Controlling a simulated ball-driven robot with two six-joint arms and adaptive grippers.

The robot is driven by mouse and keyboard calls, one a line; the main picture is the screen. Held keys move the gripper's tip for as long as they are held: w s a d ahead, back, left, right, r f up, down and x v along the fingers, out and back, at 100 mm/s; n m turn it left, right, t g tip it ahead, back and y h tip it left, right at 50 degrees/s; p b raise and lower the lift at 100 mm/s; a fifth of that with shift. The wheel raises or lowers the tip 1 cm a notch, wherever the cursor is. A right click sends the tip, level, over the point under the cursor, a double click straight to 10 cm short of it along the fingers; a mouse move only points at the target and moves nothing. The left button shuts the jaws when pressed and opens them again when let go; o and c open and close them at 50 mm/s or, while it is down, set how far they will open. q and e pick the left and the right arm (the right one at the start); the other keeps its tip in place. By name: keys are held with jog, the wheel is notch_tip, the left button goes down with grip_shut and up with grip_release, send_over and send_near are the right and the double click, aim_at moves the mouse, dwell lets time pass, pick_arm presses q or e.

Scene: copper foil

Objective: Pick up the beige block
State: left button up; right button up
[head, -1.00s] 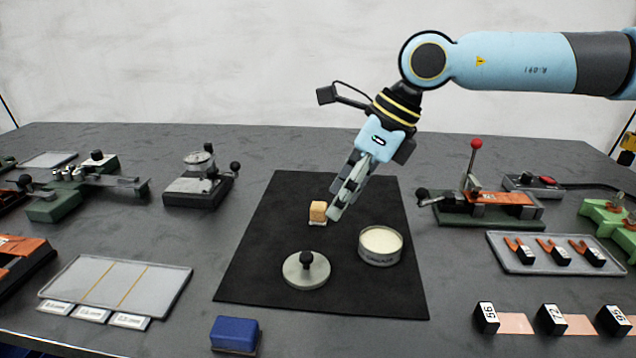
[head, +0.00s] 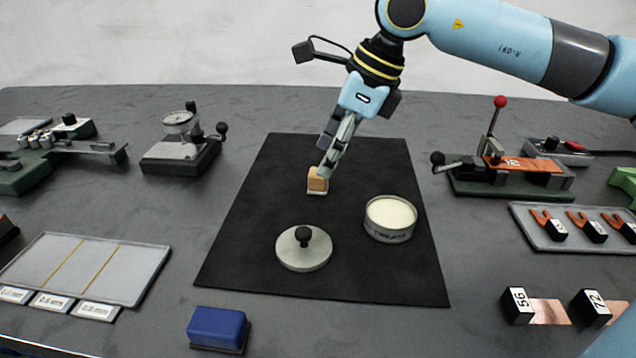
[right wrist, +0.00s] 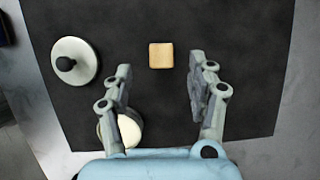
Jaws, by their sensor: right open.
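The beige block (head: 317,182) stands on the black mat (head: 240,230), left of and behind the round tin. My right gripper (head: 325,172) reaches down from above and behind it, its fingertips overlapping the block's upper right in the head view. In the right wrist view the block (right wrist: 161,55) lies ahead of the open, empty fingers (right wrist: 158,85), in line with the gap between them. My left gripper is not in view.
On the mat are a round lid with a black knob (head: 303,249) and an open tin with pale contents (head: 390,218). A blue block (head: 217,328) lies at the front. A lever tool with a red knob (head: 497,170) stands right of the mat.

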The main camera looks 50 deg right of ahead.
aim_at(316, 171)
jog(key=x, duration=0.5)
jog(key=shift+w+b, duration=0.3)
jog(key=shift+b, duration=0.05)
jog(key=c, duration=1)
jog(key=shift+c, duration=0.3)
jog(key=shift+r, duration=0.1)
